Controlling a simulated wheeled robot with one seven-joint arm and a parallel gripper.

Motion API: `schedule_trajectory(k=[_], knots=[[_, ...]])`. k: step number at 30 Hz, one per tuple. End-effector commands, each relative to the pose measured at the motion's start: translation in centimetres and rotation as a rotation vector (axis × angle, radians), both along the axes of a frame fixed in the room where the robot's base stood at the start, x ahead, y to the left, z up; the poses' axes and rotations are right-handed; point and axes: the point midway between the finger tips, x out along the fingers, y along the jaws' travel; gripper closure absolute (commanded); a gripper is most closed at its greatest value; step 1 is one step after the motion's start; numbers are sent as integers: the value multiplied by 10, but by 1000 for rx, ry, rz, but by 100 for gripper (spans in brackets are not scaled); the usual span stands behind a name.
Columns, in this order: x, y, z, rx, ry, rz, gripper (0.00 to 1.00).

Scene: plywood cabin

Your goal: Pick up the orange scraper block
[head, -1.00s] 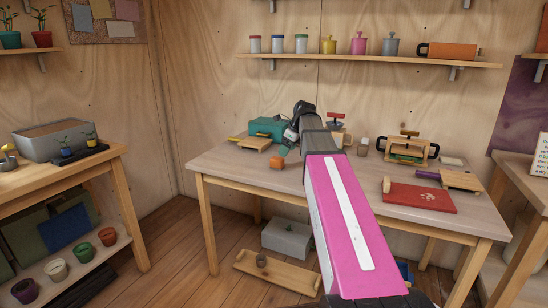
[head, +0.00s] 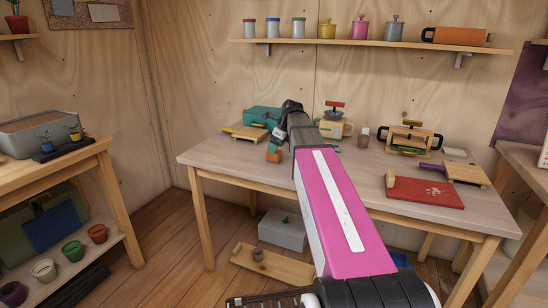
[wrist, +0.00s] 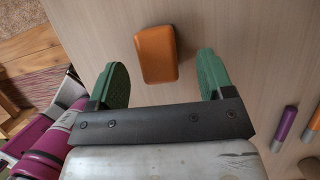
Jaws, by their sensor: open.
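The orange scraper block (head: 273,156) lies on the workbench near its front edge, left of my arm in the head view. In the wrist view the orange scraper block (wrist: 157,54) shows at the top middle, on the pale tabletop. My gripper (wrist: 164,62) has two green fingers spread wide, one on each side of the block's lower part. Clear gaps show between the block and both fingers, and nothing is held. In the head view my gripper (head: 274,144) is above the block and partly covers its top; height above the table is hard to tell.
A teal box (head: 262,116) and a small wooden board (head: 248,133) stand behind the block. A red board (head: 425,192) and a wooden press (head: 408,138) are to the right. In the wrist view, a purple-handled tool (wrist: 284,126) lies right of my gripper.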

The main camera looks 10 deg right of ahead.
Motion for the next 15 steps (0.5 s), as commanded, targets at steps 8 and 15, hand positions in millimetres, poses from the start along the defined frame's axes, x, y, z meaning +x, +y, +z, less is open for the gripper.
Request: schedule_trajectory(k=[8, 15], knots=[[4, 11, -31, 0, 2, 1, 26], [8, 16, -45, 0, 0, 0, 26]])
